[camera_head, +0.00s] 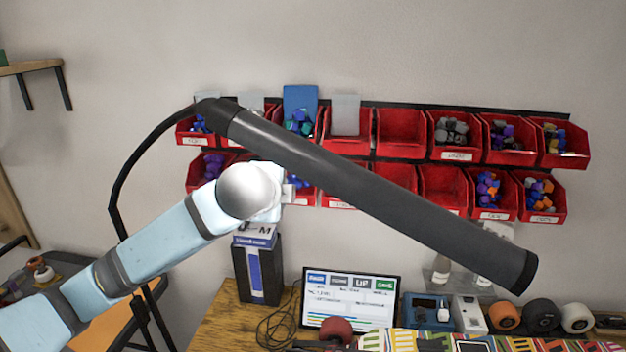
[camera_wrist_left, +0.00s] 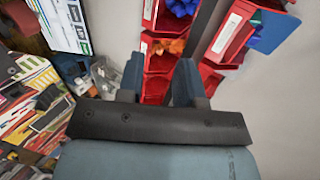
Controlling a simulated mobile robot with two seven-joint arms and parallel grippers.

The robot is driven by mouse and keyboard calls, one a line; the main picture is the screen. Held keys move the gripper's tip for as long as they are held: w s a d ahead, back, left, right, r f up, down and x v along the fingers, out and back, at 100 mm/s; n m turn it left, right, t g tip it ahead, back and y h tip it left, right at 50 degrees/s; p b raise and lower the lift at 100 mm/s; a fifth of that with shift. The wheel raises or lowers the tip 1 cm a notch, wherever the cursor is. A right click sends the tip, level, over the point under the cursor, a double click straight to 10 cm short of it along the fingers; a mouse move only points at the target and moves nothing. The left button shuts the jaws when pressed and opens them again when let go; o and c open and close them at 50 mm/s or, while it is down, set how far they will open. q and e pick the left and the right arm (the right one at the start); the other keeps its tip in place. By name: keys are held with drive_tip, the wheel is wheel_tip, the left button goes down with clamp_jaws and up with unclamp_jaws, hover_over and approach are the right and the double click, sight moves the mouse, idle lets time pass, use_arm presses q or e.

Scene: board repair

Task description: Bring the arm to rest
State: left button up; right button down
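My left arm (camera_head: 165,243) comes in pale blue from the lower left of the head view. It is raised in front of the wall, and its wrist end is at a rounded grey joint by the red bins. The fingers of my left gripper (camera_wrist_left: 159,70) show in the left wrist view. They stand apart with nothing between them, and red bins show behind the gap. In the head view the fingers cannot be made out. My right arm and gripper are in neither view.
A long dark tube (camera_head: 375,192) crosses close in front of the bins. Red bins (camera_head: 402,131) with small coloured parts hang on the wall. Below, a wooden bench (camera_head: 222,322) carries a screen (camera_head: 350,298), a black box (camera_head: 258,275), a blue device (camera_head: 427,312) and rolls or wheels (camera_head: 541,316).

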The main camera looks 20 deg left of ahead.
use_arm(q)
drive_tip(key=d+f+n+h+p, duration=0.1)
drive_tip(key=d+f+h+p, duration=0.3)
drive_tip(key=f, duration=0.7)
drive_tip(key=s+d+f+n, duration=0.2)
drive_tip(key=s+f, duration=0.2)
drive_tip(key=f, duration=0.2)
drive_tip(key=s+d+f+n+h, duration=0.1)
drive_tip(key=s+d+f+n, duration=0.1)
drive_tip(key=s+f, duration=0.2)
drive_tip(key=s+d+f+n+g+h, duration=0.1)
drive_tip(key=s+f, duration=0.3)
drive_tip(key=f, duration=0.5)
drive_tip(key=shift+d+f+n, duration=0.15)
drive_tip(key=shift+d+n, duration=0.45)
drive_tip(key=shift+n, duration=0.1)
drive_tip(key=s+f+n+p, duration=0.1)
drive_tip(key=s+f+n, duration=0.1)
drive_tip(key=s+f, duration=0.2)
drive_tip(key=s+f+n, duration=0.2)
drive_tip(key=s+f, duration=0.2)
drive_tip(key=s, duration=0.5)
drive_tip(key=shift+s+f+n+p, duration=0.3)
drive_tip(key=shift+s+n+p, duration=0.05)
drive_tip(key=shift+n, duration=0.05)
